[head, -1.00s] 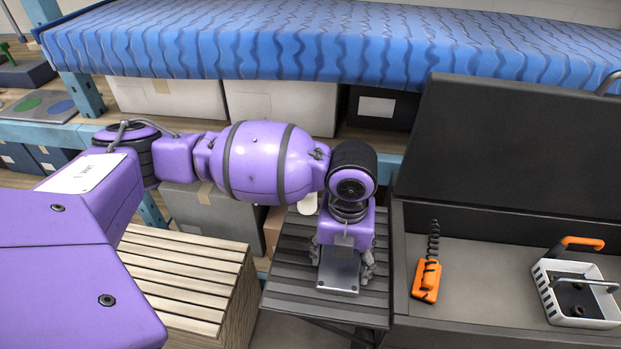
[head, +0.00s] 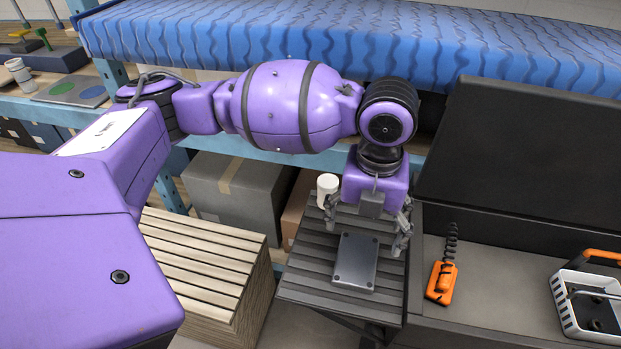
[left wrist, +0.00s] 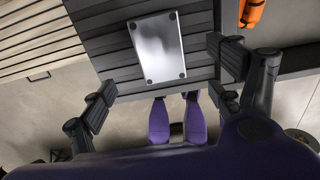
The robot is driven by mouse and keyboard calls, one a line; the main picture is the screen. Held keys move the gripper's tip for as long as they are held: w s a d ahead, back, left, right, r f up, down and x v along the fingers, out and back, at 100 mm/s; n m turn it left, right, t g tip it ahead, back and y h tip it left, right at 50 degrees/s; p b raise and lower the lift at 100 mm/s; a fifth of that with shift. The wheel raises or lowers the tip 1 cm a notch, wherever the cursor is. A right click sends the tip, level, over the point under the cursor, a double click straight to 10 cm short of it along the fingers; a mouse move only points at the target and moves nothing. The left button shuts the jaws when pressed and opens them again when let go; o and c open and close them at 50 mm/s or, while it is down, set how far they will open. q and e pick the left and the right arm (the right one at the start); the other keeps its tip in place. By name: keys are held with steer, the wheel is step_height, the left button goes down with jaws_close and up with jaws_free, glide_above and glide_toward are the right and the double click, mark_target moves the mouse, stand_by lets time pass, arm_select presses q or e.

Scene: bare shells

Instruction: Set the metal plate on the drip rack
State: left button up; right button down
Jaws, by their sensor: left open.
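The metal plate (head: 356,261) is a flat grey rectangle with dark corner dots. It lies flat on a dark slatted stand (head: 304,290) that looks like the drip rack. In the left wrist view the plate (left wrist: 158,48) is shiny and lies wholly on the slats (left wrist: 100,40). My left gripper (head: 366,230) is open and empty, above and behind the plate, its fingers spread wider than the plate and apart from it. Its fingers also show at both sides of the left wrist view (left wrist: 163,82). My right gripper is in neither view.
A white cup (head: 327,189) stands at the stand's back left corner. A pale slatted wooden block (head: 205,262) is to the left. On the right, a grey bench holds an orange handset (head: 441,283) and a white basket (head: 590,312). A blue-covered shelf (head: 330,38) runs behind.

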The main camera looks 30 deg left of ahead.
arm_select(q)
steer(key=shift+r, duration=1.35)
stand_by(0.3)
